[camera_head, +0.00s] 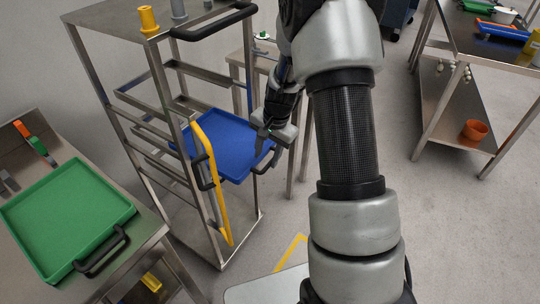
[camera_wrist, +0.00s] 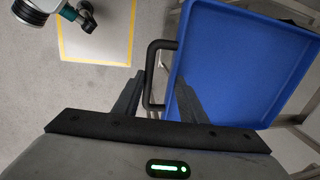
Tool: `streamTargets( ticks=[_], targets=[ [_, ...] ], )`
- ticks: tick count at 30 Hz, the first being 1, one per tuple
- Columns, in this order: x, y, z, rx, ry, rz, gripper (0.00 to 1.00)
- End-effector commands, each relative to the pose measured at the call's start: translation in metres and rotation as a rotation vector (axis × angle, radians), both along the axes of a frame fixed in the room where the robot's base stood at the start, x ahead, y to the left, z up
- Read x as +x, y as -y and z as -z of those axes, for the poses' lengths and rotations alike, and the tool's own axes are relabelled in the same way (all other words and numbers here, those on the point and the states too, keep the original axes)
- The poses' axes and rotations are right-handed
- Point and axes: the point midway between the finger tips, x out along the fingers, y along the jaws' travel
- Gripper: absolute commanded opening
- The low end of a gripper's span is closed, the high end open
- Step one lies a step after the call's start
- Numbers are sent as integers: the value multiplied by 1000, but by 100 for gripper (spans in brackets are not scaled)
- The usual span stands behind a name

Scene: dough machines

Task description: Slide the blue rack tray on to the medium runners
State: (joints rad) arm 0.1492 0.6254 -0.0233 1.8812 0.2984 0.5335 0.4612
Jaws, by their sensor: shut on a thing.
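The blue tray (camera_head: 228,135) sits level, its left part between the posts of the metal rack (camera_head: 187,135) and its right part sticking out. I cannot tell whether it rests on runners (camera_head: 150,128), or which runners are the medium ones. My gripper (camera_head: 264,137) is at the tray's right side, shut on its black handle. In the wrist view, the fingers of my gripper (camera_wrist: 160,92) stand either side of the black handle (camera_wrist: 153,72), with the blue tray (camera_wrist: 240,60) beyond. The far tray edge is partly hidden by the rack.
A yellow bar (camera_head: 212,180) stands upright along the rack's front. A green tray (camera_head: 68,215) lies on the left table. A workbench (camera_head: 490,45) with an orange pot (camera_head: 474,131) below stands at right. Floor between is clear.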

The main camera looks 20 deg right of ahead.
Motion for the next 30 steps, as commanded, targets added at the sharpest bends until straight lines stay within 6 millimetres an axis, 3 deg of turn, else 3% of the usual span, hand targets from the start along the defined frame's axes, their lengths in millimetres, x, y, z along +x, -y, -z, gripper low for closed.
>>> streamTargets(
  ticks=[30],
  targets=[
    [27, -22, -1, 0, 3, 0, 0]
  ],
)
